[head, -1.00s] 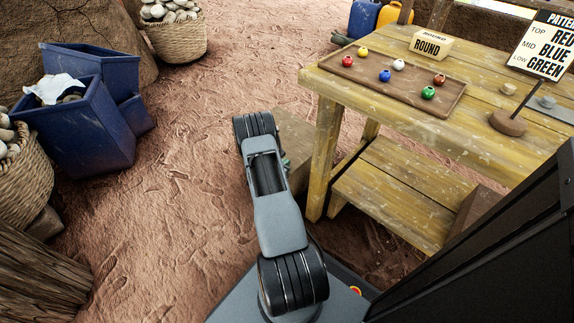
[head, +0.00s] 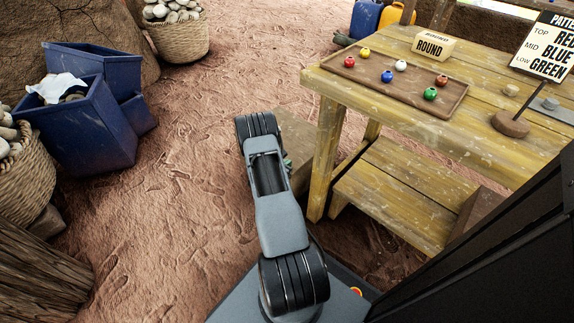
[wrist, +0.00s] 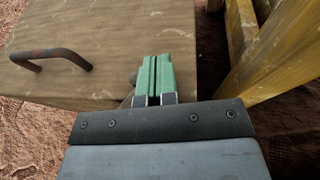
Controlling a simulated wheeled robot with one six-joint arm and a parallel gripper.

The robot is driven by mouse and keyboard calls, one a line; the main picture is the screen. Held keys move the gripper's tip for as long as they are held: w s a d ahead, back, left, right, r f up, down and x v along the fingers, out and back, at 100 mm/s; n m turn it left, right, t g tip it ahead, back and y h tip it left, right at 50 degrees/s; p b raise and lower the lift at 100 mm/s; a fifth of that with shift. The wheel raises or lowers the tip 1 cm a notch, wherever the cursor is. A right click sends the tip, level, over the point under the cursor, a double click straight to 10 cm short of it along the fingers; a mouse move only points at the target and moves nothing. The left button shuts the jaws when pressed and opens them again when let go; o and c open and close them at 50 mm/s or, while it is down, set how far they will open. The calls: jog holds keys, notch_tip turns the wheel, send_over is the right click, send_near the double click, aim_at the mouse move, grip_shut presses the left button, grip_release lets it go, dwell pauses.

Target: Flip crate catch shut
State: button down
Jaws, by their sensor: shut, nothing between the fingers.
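A wooden crate (head: 297,137) stands on the ground beside the table leg, partly hidden by my arm in the head view. In the wrist view its pale brown top (wrist: 110,30) fills the upper left. A dark bent metal handle (wrist: 50,54) is on the crate at the left. My gripper (wrist: 157,62) has green fingers, pressed together and empty, at the crate's near edge. A small dark piece (wrist: 132,78) shows just left of the fingers; it may be part of the catch, mostly hidden. I cannot tell the catch's position.
A yellow wooden table (head: 393,125) with a lower shelf (head: 400,190) stands close to the right of the crate. Its leg (wrist: 270,60) is near my gripper. Blue bins (head: 85,130) and baskets stand at the left. The dirt floor between is clear.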

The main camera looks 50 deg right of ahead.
jog(key=shift+w+a, duration=0.1)
jog(key=shift+w+a, duration=0.5)
jog(key=shift+w, duration=0.05)
jog(key=s+a+r+p, duration=0.3)
jog(key=s+a, duration=0.5)
jog(key=s, duration=0.3)
jog(key=shift+a+p, duration=0.25)
jog(key=shift+p, duration=0.3)
